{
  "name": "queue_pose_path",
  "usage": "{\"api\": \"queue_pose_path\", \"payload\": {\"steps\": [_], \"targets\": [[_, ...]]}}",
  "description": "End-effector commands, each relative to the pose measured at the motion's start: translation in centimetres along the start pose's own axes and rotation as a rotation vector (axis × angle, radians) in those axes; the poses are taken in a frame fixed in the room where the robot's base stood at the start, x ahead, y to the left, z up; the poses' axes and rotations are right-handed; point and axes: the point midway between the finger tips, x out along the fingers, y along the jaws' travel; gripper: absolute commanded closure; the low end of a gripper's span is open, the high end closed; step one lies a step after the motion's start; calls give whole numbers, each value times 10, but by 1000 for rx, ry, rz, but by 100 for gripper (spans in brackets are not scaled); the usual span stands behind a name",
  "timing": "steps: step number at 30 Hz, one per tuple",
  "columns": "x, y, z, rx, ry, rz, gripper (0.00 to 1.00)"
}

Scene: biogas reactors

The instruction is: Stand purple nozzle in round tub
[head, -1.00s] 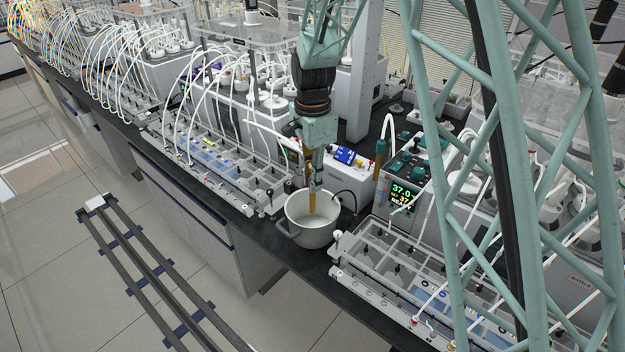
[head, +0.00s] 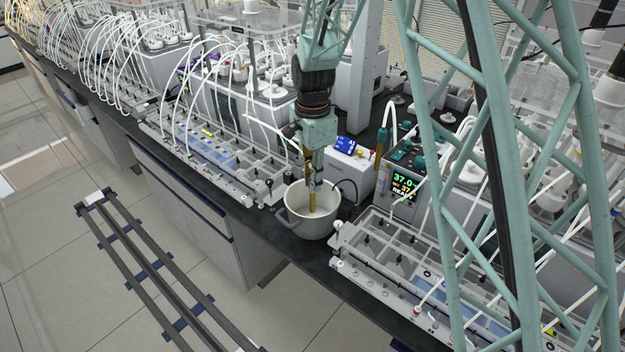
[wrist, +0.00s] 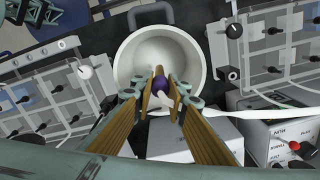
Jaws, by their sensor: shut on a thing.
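The round tub (head: 309,228) is a pale, pot-like vessel with a side handle, standing on the black bench near its front edge. My gripper (head: 312,207) points down, with its long brown fingers reaching inside the tub's mouth. In the wrist view my gripper (wrist: 160,86) is closed on the purple nozzle (wrist: 160,83), which shows as a dark purple round end with a white part beside it. The tub's white inside (wrist: 150,50) surrounds it there. The nozzle's lower end is hidden, so I cannot tell whether it touches the tub floor.
A grey rack (head: 385,262) stands close to the right of the tub, and another rack (head: 225,160) to the left. White tubes loop nearby.

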Motion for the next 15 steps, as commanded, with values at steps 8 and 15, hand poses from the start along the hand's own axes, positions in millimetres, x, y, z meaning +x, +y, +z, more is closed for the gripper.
{"api": "queue_pose_path", "payload": {"steps": [8,15], "targets": [[13,0,0,0,0,1,100],[23,0,0,0,0,1,100]]}}
